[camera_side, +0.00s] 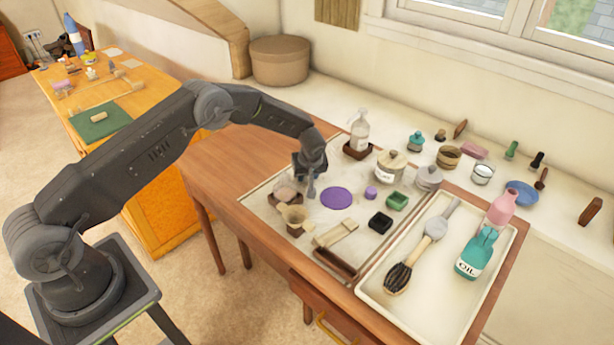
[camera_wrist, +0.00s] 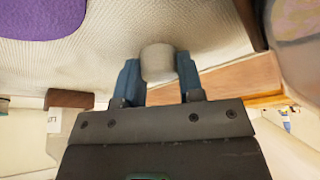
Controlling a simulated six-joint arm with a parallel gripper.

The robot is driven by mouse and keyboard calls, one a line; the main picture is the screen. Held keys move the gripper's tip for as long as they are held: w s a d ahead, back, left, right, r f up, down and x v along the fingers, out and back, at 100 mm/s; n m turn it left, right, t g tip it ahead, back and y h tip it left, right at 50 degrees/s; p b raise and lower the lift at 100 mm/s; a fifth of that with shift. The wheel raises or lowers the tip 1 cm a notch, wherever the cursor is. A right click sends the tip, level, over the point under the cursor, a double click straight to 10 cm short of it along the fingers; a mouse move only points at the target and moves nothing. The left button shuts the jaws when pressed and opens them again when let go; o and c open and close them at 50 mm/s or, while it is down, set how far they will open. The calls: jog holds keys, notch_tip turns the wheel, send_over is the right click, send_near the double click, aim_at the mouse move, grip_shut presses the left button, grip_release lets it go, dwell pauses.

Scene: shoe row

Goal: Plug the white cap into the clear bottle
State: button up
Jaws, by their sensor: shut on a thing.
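My gripper (camera_side: 311,188) is low over the light mat, left of the purple disc. In the wrist view my gripper (camera_wrist: 158,78) is shut on a short, off-white cylinder, which looks like the white cap (camera_wrist: 158,60). The cap sits between the blue fingertips. In the side view the cap is too small to make out. A clear bottle (camera_side: 360,132) with a white top and a label stands upright in a brown holder at the back of the mat, apart from my gripper. A rounded clear vessel (camera_side: 284,188) stands just left of my gripper; it partly shows in the wrist view (camera_wrist: 298,45).
The purple disc (camera_side: 336,198) lies right of my gripper. A beige funnel-like piece (camera_side: 294,217) stands close in front. Lidded jars (camera_side: 390,167) and small green and black boxes stand further right. A white tray (camera_side: 376,292) holds a brush and bottles.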

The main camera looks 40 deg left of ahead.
jog(key=shift+r, duration=0.1)
jog(key=shift+c, duration=0.4)
notch_tip(320, 180, up, 4)
jog(key=shift+r, duration=0.1)
jog(key=s+a+r, duration=0.6)
jog(key=a, duration=0.3)
notch_tip(320, 180, up, 6)
jog(key=m+t+h, duration=0.1)
jog(key=m+h, duration=0.1)
jog(key=m, duration=0.4)
send_over(286, 176)
jog(key=s, duration=0.1)
jog(key=shift+s+d+f+t, duration=0.1)
jog(key=shift+d+t, duration=0.15)
jog(key=shift+t, duration=0.05)
jog(key=shift+f, duration=0.1)
jog(key=shift+f, duration=2.5)
jog(key=shift+f, duration=0.9)
